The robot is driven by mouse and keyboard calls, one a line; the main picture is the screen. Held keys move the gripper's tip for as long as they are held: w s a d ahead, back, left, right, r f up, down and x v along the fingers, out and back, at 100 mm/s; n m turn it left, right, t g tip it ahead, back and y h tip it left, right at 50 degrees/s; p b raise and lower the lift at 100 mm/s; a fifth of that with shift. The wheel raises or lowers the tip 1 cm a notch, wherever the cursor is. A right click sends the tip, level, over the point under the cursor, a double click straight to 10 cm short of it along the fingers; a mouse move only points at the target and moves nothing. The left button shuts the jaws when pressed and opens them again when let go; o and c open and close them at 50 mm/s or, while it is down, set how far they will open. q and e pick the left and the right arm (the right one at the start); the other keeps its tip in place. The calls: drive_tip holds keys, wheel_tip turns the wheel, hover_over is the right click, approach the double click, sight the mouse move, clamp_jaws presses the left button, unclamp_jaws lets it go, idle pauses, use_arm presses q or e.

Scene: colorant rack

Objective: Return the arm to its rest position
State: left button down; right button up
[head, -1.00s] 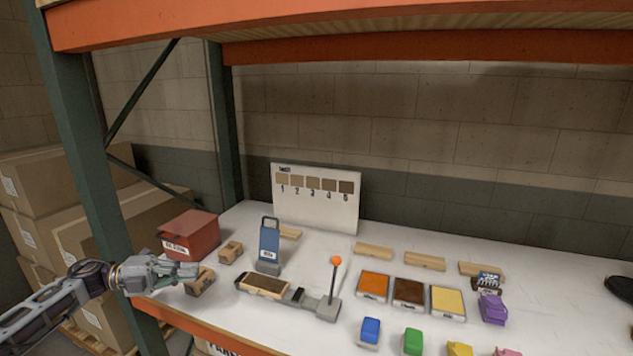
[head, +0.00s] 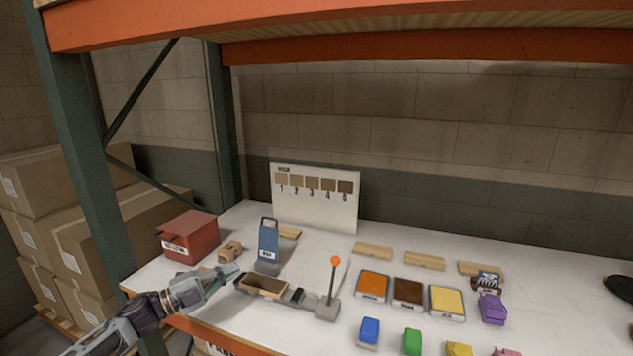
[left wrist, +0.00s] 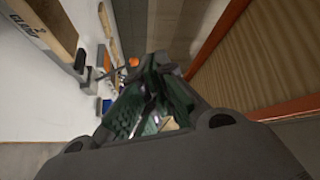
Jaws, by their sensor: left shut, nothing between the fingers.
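My left gripper (head: 236,271) is at the front left of the white shelf, with its arm coming in from the lower left. It is shut and holds nothing. Its fingers point toward the wooden tray device with the orange-knobbed lever (head: 335,262) and lie just left of that device. Its dark green finger pads (left wrist: 150,105) fill the middle of the left wrist view. My right gripper does not show.
A red box (head: 189,237), a small brown block (head: 230,250) and a blue stand (head: 268,242) are close to the gripper. An upright post (head: 85,170) stands at left. Orange, brown and yellow pads (head: 447,301) and coloured blocks lie to the right.

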use_arm(q)
drive_tip(key=s+f+n+t+y, duration=0.1)
drive_tip(key=f+n+y, duration=0.2)
drive_tip(key=n+y, duration=0.1)
drive_tip(key=s+d+f+n+t+y, duration=0.1)
drive_tip(key=f+n+t+y, duration=0.1)
drive_tip(key=n, duration=0.4)
drive_tip(key=s+d+f+n+t+y, duration=0.1)
drive_tip(key=f+n+y, duration=0.4)
drive_tip(key=y, duration=0.1)
drive_tip(key=shift+s+f+n+t, duration=0.1)
drive_tip(key=shift+n+t, duration=0.2)
drive_tip(key=shift+t, duration=0.1)
drive_tip(key=s+a+f+n+g+y, duration=0.15)
drive_tip(key=s+f+n+g, duration=0.35)
drive_tip(key=s, duration=0.9)
drive_tip(key=s+f+n+g+y, duration=0.25)
drive_tip(key=s+f+g, duration=0.5)
drive_tip(key=s, duration=0.65)
wheel_tip(320, 180, down, 33)
drive_tip(key=s+g, duration=0.1)
drive_tip(key=s, duration=0.1)
drive_tip(key=s+a+f, duration=0.2)
drive_tip(key=s+f, duration=0.8)
drive_tip(key=s, duration=0.1)
drive_tip(key=s+a+f+g, duration=0.1)
drive_tip(key=s+a+f, duration=0.2)
drive_tip(key=s+f, duration=0.6)
drive_tip(key=shift+s+f, duration=0.4)
drive_tip(key=shift+s, duration=0.8)
